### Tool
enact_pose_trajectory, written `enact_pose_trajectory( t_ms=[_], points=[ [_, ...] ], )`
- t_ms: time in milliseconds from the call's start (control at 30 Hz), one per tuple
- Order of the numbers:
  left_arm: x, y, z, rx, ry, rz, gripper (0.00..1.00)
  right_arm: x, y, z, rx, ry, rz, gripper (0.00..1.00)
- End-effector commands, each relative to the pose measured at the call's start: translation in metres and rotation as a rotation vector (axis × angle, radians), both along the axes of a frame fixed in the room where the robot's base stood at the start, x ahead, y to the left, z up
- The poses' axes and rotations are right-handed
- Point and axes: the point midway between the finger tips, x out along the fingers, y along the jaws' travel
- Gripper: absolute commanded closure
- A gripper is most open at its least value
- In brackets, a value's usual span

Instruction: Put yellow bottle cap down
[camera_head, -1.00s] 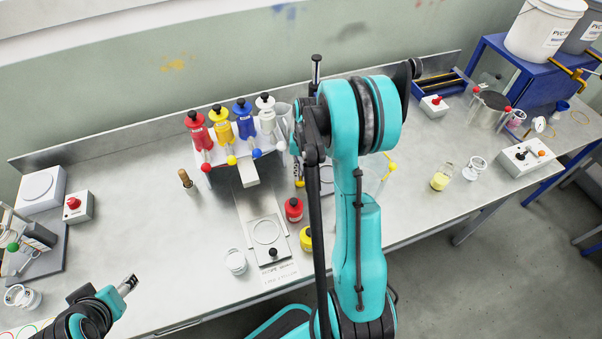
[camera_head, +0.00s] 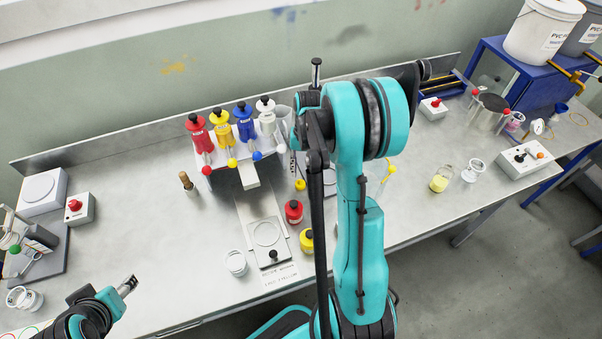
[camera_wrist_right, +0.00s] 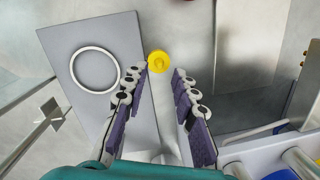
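The small round yellow bottle cap (camera_head: 300,185) lies on the steel bench, left of my right arm in the head view. In the right wrist view the cap (camera_wrist_right: 159,62) shows just past the fingertips of my right gripper (camera_wrist_right: 161,70). The two fingers are spread apart, with a clear gap between them and nothing gripped. In the head view my right arm hides most of that gripper. My left gripper (camera_head: 130,284) is at the lower left, far from the cap; its finger opening is too small to judge.
A rack with red, yellow, blue and white-topped dispensers (camera_head: 222,130) stands behind the cap. A red bottle (camera_head: 293,211) and a yellow bottle (camera_head: 306,240) stand in front. A grey plate with a white ring (camera_wrist_right: 122,120) lies beside the cap. The bench's left middle is largely clear.

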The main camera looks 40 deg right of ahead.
Motion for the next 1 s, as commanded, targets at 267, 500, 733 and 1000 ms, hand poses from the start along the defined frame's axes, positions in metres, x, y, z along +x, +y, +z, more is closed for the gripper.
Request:
enact_pose_trajectory(
  t_ms=[267, 500, 733, 1000],
  points=[
    [0.0, 0.0, 0.017, 0.0, 0.0, 0.0, 0.47, 0.002, -0.008, 0.064, 0.0, 0.0, 0.0, 0.72],
    [0.0, 0.0, 0.021, 0.0, 0.0, 0.0, 0.47, 0.004, -0.011, 0.088, 0.0, 0.0, 0.0, 0.72],
    [0.0, 0.0, 0.021, 0.0, 0.0, 0.0, 0.47, 0.004, -0.011, 0.089, 0.0, 0.0, 0.0, 0.72],
    [0.0, 0.0, 0.021, 0.0, 0.0, 0.0, 0.47, 0.004, -0.011, 0.089, 0.0, 0.0, 0.0, 0.72]
  ],
)
